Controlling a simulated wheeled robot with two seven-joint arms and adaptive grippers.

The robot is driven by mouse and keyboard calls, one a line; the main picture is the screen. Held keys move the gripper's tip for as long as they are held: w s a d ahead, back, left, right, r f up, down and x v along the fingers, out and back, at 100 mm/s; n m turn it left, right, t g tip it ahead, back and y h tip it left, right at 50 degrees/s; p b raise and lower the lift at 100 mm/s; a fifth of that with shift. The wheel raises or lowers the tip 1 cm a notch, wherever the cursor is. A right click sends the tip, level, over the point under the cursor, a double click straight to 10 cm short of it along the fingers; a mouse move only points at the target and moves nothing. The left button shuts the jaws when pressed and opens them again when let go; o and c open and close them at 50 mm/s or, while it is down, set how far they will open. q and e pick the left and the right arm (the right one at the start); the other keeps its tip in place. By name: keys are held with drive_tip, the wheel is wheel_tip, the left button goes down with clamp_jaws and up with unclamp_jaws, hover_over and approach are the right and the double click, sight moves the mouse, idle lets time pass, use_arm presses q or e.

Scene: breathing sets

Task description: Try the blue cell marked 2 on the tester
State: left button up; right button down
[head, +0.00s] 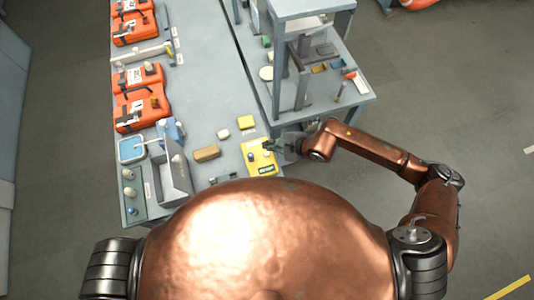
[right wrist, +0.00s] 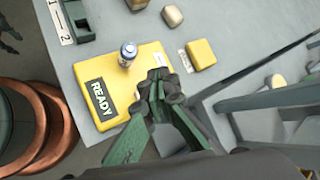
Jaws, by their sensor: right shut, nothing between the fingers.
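The yellow tester (head: 257,170) lies on the bench in front of me; in the right wrist view the tester (right wrist: 148,62) has a dark display reading READY (right wrist: 100,98). A blue and white cell (right wrist: 128,54) stands upright on the tester; I cannot read a number on it. My right gripper (head: 273,146) is over the tester's right side. In the right wrist view its green fingers (right wrist: 158,88) are shut and empty, beside the cell and apart from it. My left gripper is not in view.
A dark green holder (right wrist: 78,20) with a label reading 1 and 2 lies near the tester. A yellow block (right wrist: 200,54) and beige blocks (head: 207,153) lie close by. A grey box (head: 172,178) and orange cases (head: 142,108) stand at left. A shelved table (head: 330,105) is beyond.

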sight(268, 154)
wheel_tip(268, 154, down, 4)
drive_tip(key=shift+f+b, duration=0.1)
drive_tip(key=shift+b, duration=1.1)
drive_tip(key=shift+f+b, duration=0.3)
drive_tip(key=shift+f+b, duration=0.4)
drive_tip(key=shift+b, duration=0.1)
drive_tip(key=shift+f+b, duration=0.5)
idle(0.7)
drive_tip(key=shift+r, duration=0.15)
drive_tip(key=shift+r+p, duration=0.55)
drive_tip(key=shift+r, duration=0.25)
